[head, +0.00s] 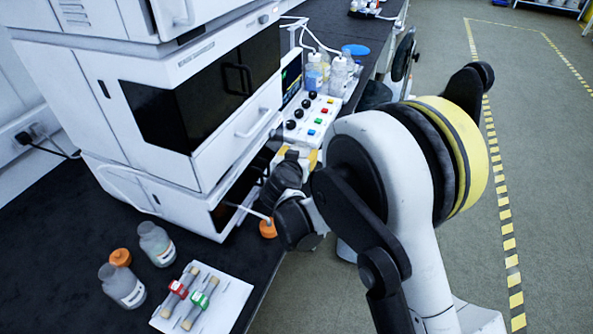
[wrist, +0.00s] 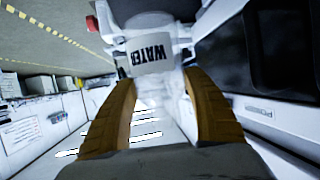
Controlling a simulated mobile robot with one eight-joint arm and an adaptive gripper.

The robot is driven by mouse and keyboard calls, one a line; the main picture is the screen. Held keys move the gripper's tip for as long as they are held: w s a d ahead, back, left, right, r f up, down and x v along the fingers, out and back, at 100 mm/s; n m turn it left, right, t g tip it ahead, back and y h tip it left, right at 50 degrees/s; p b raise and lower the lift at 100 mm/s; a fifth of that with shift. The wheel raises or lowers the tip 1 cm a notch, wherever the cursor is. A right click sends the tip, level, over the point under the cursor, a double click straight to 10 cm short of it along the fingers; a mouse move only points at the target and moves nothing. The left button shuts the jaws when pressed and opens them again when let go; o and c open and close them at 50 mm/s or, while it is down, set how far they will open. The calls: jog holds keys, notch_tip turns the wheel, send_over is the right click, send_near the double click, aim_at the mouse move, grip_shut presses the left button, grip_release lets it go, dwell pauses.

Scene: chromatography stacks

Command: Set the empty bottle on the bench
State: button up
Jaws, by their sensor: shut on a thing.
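My gripper (wrist: 160,85) is shut on a clear bottle (wrist: 160,84) with a white label reading WATER; its tan fingers lie on either side of it in the wrist view. The label appears turned in that view. I cannot tell how full the bottle is. In the head view my arm reaches to the front of the white instrument stack, and the held bottle is mostly hidden behind my wrist. The black bench (head: 60,235) runs under the stack. An orange cap (head: 268,228) shows beside my wrist near the bench edge.
Two clear bottles (head: 156,244) (head: 122,287) and an orange cap (head: 120,257) stand at front left. A white sheet (head: 232,298) holds red- and green-marked columns. The instrument stack (head: 200,110) blocks the middle; several bottles (head: 338,75) stand behind the control panel (head: 305,118).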

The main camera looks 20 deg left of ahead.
jog(key=shift+s+a+f, duration=0.1)
jog(key=shift+a+f, duration=0.35)
jog(key=shift+a, duration=0.1)
notch_tip(320, 180, down, 4)
jog(key=shift+b, duration=1.25)
jog(key=shift+r, duration=0.2)
jog(key=shift+f, duration=0.1)
jog(key=o, duration=1.1)
jog(key=shift+f, duration=0.1)
